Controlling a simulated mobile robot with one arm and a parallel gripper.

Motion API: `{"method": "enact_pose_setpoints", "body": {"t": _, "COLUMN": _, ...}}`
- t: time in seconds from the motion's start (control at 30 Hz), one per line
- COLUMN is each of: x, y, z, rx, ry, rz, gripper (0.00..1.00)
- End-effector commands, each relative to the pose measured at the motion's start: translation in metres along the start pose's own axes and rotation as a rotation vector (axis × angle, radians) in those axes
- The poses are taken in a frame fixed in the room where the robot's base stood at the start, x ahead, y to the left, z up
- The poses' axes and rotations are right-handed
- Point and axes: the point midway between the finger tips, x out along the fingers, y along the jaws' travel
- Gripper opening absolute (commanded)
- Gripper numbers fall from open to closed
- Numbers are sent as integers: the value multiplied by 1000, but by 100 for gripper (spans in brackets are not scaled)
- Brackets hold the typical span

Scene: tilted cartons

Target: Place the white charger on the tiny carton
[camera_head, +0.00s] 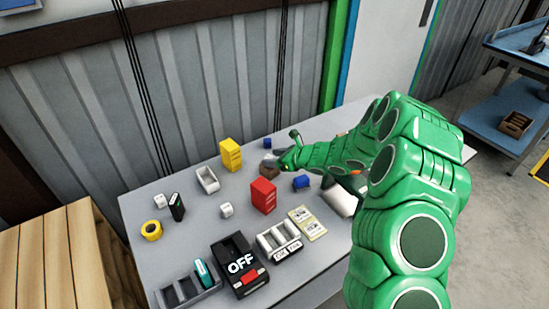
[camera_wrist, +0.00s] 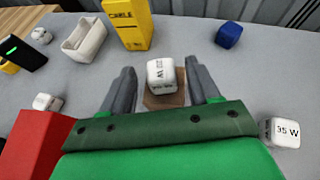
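A small white charger (camera_wrist: 161,73) with dark print sits on the tiny brown carton (camera_wrist: 166,99) in the wrist view, looking slightly tilted. My gripper (camera_wrist: 160,68) is open, with one grey finger on each side of the charger and a visible gap on both sides. In the head view the brown carton (camera_head: 268,172) shows beneath my gripper (camera_head: 279,156) towards the back of the table; the charger there is partly hidden. Other white cube chargers stand apart: one left (camera_wrist: 46,102), one farther back left (camera_wrist: 41,36), and one marked 35 W (camera_wrist: 282,132) at right.
A red box (camera_head: 263,195), a yellow carton (camera_head: 230,155) and a white open tray (camera_head: 207,180) stand nearby. Blue cubes (camera_head: 301,182) lie close to the arm. A black OFF box (camera_head: 238,264) and slotted holders line the front edge.

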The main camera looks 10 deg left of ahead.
Motion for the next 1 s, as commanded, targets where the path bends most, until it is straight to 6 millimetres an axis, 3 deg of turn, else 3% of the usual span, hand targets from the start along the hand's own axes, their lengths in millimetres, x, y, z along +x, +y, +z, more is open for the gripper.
{"method": "enact_pose_setpoints", "body": {"t": 0.37, "x": -3, "y": -1, "z": 3, "rx": 1, "ry": -1, "rz": -2, "gripper": 61}}
{"method": "enact_pose_setpoints", "body": {"t": 0.6, "x": -34, "y": -2, "z": 3, "rx": 1, "ry": -1, "rz": -4, "gripper": 61}}
{"method": "enact_pose_setpoints", "body": {"t": 1.0, "x": -54, "y": 0, "z": 51, "rx": -2, "ry": -1, "rz": -1, "gripper": 61}}
